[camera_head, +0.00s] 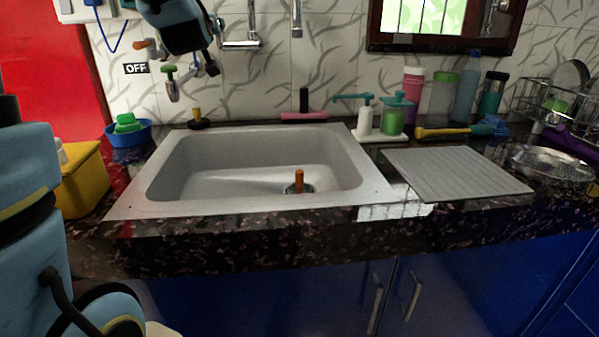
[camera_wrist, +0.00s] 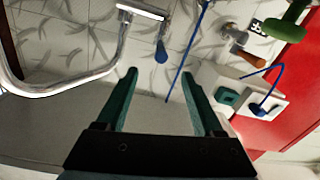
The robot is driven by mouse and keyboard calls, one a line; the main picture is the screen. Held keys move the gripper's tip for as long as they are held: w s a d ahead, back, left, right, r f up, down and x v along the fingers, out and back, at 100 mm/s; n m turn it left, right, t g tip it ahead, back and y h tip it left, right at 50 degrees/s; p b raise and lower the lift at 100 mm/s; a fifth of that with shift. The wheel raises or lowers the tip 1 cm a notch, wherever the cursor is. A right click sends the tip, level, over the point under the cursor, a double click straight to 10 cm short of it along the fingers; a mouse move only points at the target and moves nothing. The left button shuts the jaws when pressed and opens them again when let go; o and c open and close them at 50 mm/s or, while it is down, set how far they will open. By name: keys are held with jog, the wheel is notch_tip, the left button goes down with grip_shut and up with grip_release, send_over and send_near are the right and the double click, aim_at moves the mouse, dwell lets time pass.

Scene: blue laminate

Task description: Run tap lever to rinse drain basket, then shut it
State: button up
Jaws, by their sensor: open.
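The drain basket (camera_head: 308,188), with an upright orange handle, sits in the grey sink (camera_head: 345,170), right of the basin's middle. The chrome tap (camera_wrist: 85,78) is on the tiled wall; its spout also shows in the head view (camera_head: 252,22). A blue-tipped lever (camera_wrist: 161,52) hangs beside it, just beyond my open gripper (camera_wrist: 163,75) and between the lines of its two teal fingers, apparently untouched. An orange handle (camera_wrist: 248,59) and a green handle (camera_wrist: 290,28) lie right of it in the wrist view. In the head view my wrist hides part of the fittings.
An OFF sign (camera_head: 135,68) is on the wall. A yellow box (camera_head: 85,180) and blue bowl (camera_head: 130,134) stand left of the sink. Soap dispensers (camera_head: 392,115), bottles and a ribbed drainboard (camera_head: 460,172) are right. A blue cord (camera_wrist: 186,55) hangs close before the fingers.

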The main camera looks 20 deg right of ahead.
jog(key=shift+v, duration=0.85)
jog(key=shift+f, duration=0.1)
dwell(0.6)
jog(key=s+a+f+g+y+p, duration=0.1)
jog(key=s+a+f+g, duration=0.35)
jog(key=f, duration=0.45)
jog(key=s+a+f+g+y+p, duration=0.2)
jog(key=s+a+f+g, duration=0.2)
jog(key=a+f, duration=0.3)
jog(key=s+a+f+g, duration=0.2)
jog(key=s+f, duration=0.1)
jog(key=s, duration=0.2)
jog(key=s+a+f+g+y, duration=0.1)
jog(key=s+a+f+g, duration=0.2)
jog(key=s, duration=0.2)
jog(key=s+a+f+g+p, duration=0.1)
jog(key=s+a+f+g, duration=0.1)
jog(key=s+f, duration=0.2)
jog(key=shift+s+a+f+y, duration=0.15)
jog(key=shift+s+y, duration=0.25)
jog(key=shift+s, duration=0.75)
